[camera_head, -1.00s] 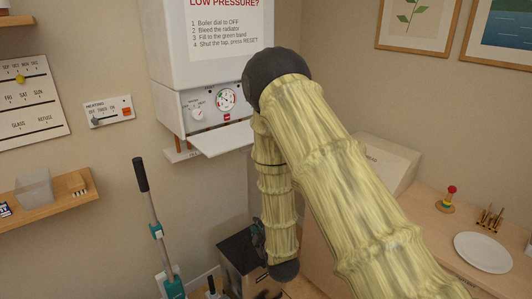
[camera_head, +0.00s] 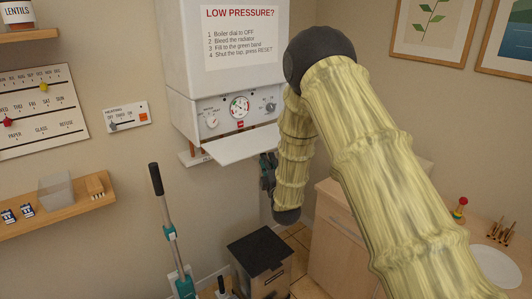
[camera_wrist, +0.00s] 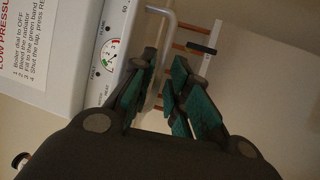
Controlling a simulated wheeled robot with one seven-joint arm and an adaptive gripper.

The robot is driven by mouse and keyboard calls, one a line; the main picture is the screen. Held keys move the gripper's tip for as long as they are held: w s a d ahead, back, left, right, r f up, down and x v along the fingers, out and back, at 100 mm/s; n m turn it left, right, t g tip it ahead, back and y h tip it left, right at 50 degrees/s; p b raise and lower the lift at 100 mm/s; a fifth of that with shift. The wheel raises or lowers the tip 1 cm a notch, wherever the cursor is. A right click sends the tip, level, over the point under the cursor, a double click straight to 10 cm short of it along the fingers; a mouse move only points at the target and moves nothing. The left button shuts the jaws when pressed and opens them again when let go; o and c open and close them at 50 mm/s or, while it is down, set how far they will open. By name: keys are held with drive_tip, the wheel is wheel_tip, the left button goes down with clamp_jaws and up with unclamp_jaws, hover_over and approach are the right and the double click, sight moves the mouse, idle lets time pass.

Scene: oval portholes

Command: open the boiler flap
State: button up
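The white boiler flap (camera_head: 235,147) hangs folded down below the boiler's control panel and juts forward, so it stands open. The panel above shows a dial (camera_head: 212,122), a pressure gauge (camera_head: 240,106), a red button and another knob. My gripper (camera_head: 267,172) is beside and slightly below the flap's right end in the head view, partly hidden by my arm. In the wrist view my gripper (camera_wrist: 160,97) has its teal-padded fingers apart. A grey bent rod (camera_wrist: 172,22) shows beyond and between them; whether they touch it is unclear. The gauge also shows there (camera_wrist: 112,54).
The boiler (camera_head: 190,75) hangs on the wall. Below are a dark-topped bin (camera_head: 262,252) and an upright teal-and-grey cleaning tool (camera_head: 165,215). A wooden cabinet (camera_head: 335,240) stands on the right. A shelf (camera_head: 70,208) and a small heating panel (camera_head: 128,117) are left.

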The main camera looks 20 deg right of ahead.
drive_tip(key=shift+p+x, duration=0.45)
drive_tip(key=shift+x, duration=1.25)
clamp_jaws()
